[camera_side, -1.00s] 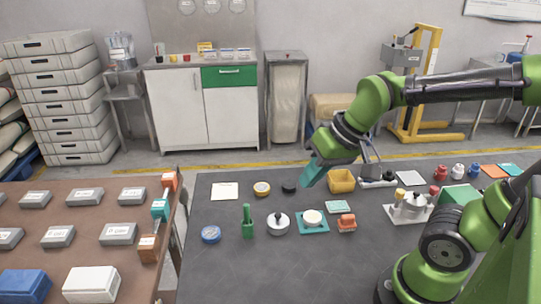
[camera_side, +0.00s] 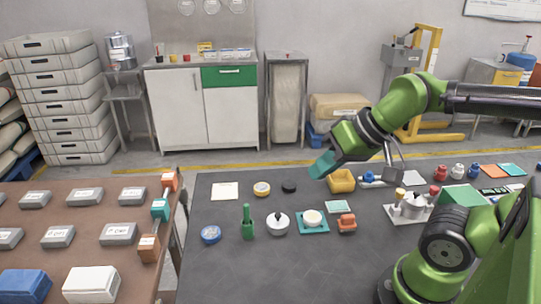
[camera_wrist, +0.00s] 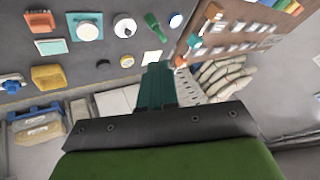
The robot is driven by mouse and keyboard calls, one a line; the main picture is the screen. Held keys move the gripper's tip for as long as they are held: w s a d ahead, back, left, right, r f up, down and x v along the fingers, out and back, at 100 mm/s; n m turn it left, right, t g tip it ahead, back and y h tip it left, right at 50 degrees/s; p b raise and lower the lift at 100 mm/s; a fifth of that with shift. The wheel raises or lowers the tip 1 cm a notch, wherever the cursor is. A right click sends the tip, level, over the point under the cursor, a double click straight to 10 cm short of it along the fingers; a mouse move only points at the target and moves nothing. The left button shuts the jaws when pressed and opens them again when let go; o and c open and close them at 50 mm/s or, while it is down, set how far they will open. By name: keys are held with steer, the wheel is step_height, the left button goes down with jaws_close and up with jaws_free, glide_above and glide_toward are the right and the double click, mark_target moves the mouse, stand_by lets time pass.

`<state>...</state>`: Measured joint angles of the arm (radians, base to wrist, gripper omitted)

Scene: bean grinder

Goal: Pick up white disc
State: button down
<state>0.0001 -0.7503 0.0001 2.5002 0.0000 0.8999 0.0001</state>
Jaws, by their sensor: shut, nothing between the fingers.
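The white disc (camera_side: 313,217) is a round cream-white piece lying on a teal square tray (camera_side: 301,229) on the dark table. It also shows in the wrist view (camera_wrist: 87,31), upper left, on the same teal tray (camera_wrist: 72,18). My gripper (camera_side: 319,170) has teal fingers and hangs above the table's far edge, behind the disc and apart from it. In the wrist view my gripper (camera_wrist: 157,68) is shut and empty, pointing away to the right of the disc.
A silver-white lidded pot (camera_side: 278,225) stands left of the tray and an orange block (camera_side: 347,223) right of it. A green bottle (camera_side: 248,225), a yellow bin (camera_side: 341,182) and a black disc (camera_side: 289,187) are nearby. The front of the dark table (camera_side: 265,272) is clear.

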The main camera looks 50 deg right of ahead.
steer(key=c, duration=1.8)
jaws_free()
steer(key=o, duration=1.5)
steer(key=shift+c, duration=0.2)
steer(key=w+d+f+n+g, duration=0.1)
steer(key=d+f+n+g, duration=0.2)
steer(key=d, duration=0.6)
steer(key=w+d+f+n+g, duration=0.1)
steer(key=d+f+n+g, duration=0.1)
steer(key=d+f+n, duration=0.5)
steer(key=n+y, duration=0.2)
steer(key=n, duration=0.3)
glide_above(312, 216)
steer(key=s+d, duration=0.2)
steer(key=d, duration=0.1)
step_height(312, 216, down, 9)
steer(key=shift+a+r, duration=0.1)
steer(key=shift+w+a+x, duration=0.1)
steer(key=shift+a+x, duration=0.05)
steer(key=shift+x, duration=1.2)
steer(key=shift+w+a+x, duration=0.15)
steer(key=shift+x, duration=1.2)
